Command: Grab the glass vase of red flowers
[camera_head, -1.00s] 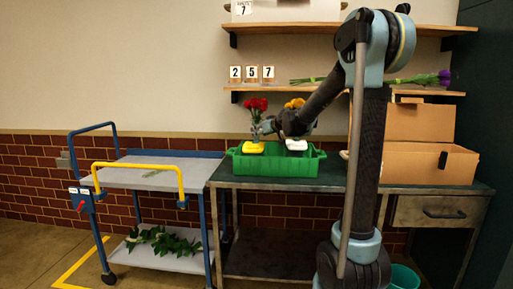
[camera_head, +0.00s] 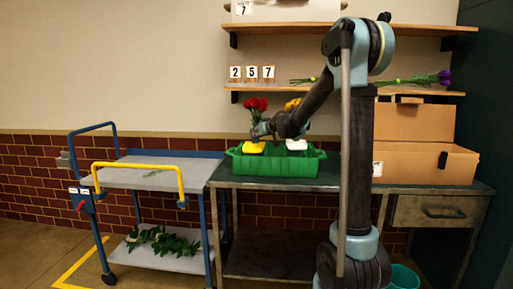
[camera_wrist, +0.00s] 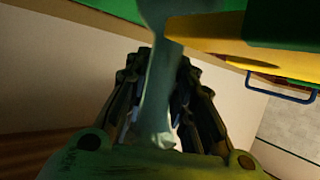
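The glass vase (camera_wrist: 162,70) shows in the wrist view as a pale, translucent shape between the two dark fingers of my gripper (camera_wrist: 158,85). The fingers lie close along both of its sides. I cannot tell whether they press on it. In the head view, the red flowers (camera_head: 256,104) stand upright above the green crate (camera_head: 275,168) on the workbench. My gripper (camera_head: 260,131) is just below the blooms, at the height of the vase, and hides most of the glass.
Yellow flowers (camera_head: 292,104) stand behind my arm. A cardboard box (camera_head: 430,163) is on the right and a cart (camera_head: 150,180) on the left. A shelf (camera_head: 420,92) is above.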

